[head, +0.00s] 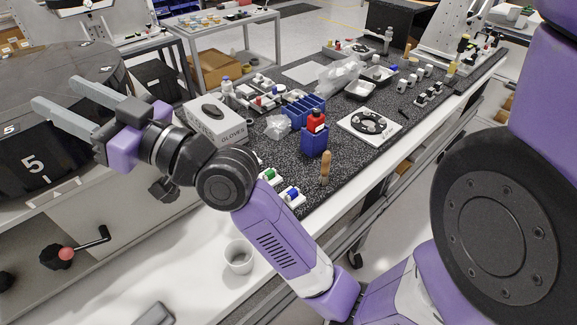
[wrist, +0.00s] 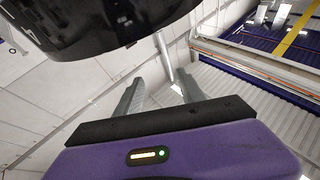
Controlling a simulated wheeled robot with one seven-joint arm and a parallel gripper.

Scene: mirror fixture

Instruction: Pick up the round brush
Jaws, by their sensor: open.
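My gripper (head: 54,93) is at the upper left in the head view, its two grey fingers spread apart with nothing between them. It is beside the black round fixture (head: 45,150) marked "5", far from the bench-top items. In the wrist view its fingers (wrist: 160,80) are also apart. I cannot clearly identify the round brush. An upright wooden-handled item (head: 325,168) stands near the front edge of the dark bench mat and may be it; its lower end is too small to make out. The wrist view shows no brush.
The speckled mat (head: 345,155) carries a glove box (head: 215,122), a blue bin with a red bottle (head: 316,122), blue racks (head: 303,110) and a white plate with a black ring (head: 369,123). A cup (head: 238,257) stands nearer. A metal rod (wrist: 163,55) shows beyond my fingers.

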